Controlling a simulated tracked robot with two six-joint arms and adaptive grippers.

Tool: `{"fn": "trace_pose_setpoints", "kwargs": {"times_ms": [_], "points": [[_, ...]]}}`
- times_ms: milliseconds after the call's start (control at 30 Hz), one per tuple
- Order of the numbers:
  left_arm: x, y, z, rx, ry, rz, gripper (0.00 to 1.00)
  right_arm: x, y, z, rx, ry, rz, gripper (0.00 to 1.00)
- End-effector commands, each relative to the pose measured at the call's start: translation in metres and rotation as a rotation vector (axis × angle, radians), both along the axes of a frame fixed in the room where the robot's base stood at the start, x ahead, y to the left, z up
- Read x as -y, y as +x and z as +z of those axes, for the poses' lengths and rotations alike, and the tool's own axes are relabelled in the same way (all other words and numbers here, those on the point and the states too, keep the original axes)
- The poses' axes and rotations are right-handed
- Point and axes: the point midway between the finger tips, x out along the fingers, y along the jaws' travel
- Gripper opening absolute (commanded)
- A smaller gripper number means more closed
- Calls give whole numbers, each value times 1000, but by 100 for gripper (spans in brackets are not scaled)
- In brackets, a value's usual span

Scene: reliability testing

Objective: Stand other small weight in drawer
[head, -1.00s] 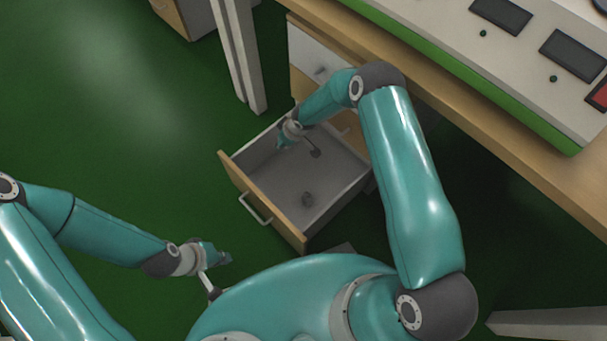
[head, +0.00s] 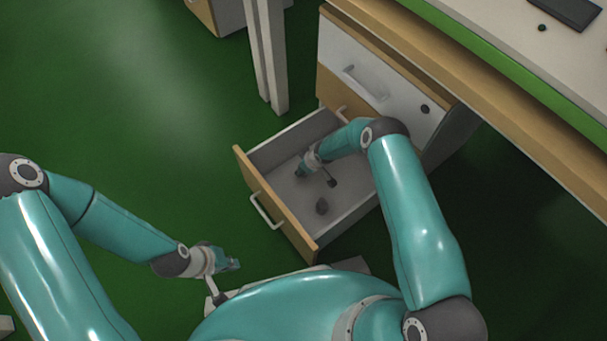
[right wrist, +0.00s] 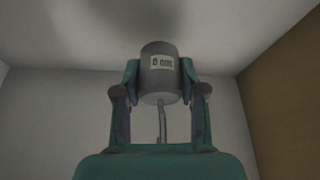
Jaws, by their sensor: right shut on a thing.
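My right gripper (head: 303,172) is inside the open drawer (head: 275,222). In the right wrist view it (right wrist: 160,85) is shut on a grey cylindrical weight (right wrist: 158,92) with a white label and a thin stem or hook on the side towards the camera. In the head view the held weight cannot be made out. Whether the held weight touches the floor cannot be told. My left gripper (head: 230,264) is outside, in front of the drawer; its jaws are too small to read.
The drawer belongs to a cabinet (head: 375,70) under a wooden workbench (head: 440,55). A pale table leg (head: 267,55) stands behind the drawer. The drawer's walls surround my right gripper. Green floor (head: 150,100) at left is clear.

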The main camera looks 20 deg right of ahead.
Motion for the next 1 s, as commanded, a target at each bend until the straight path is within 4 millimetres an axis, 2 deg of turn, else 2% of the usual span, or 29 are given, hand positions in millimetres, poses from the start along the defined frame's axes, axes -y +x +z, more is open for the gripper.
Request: {"fn": "trace_pose_setpoints", "kwargs": {"times_ms": [33, 100, 200, 600, 633, 700, 767, 1000], "points": [[0, 0, -9, 0, 0, 0, 0, 0, 0, -12, 1, 0, -1, 0], [0, 0, -18, 0, 0, 0, 0, 0, 1, -23, 1, 0, -1, 0], [0, 0, -25, 0, 0, 0, 0, 0, 0, -34, 1, 0, 0, 0], [0, 0, -27, 0, 0, 0, 0, 0, 1, -37, 1, 0, 0, 0], [0, 0, -25, 0, 0, 0, 0, 0, 0, -36, -1, 0, -1, 46], [0, 0, -25, 0, 0, 0, 0, 0, -1, -36, -1, 0, -1, 57], [0, 0, -25, 0, 0, 0, 0, 0, 0, -36, -1, -1, 0, 66], [0, 0, -25, 0, 0, 0, 0, 0, 0, -36, -1, 0, 0, 66]]}}
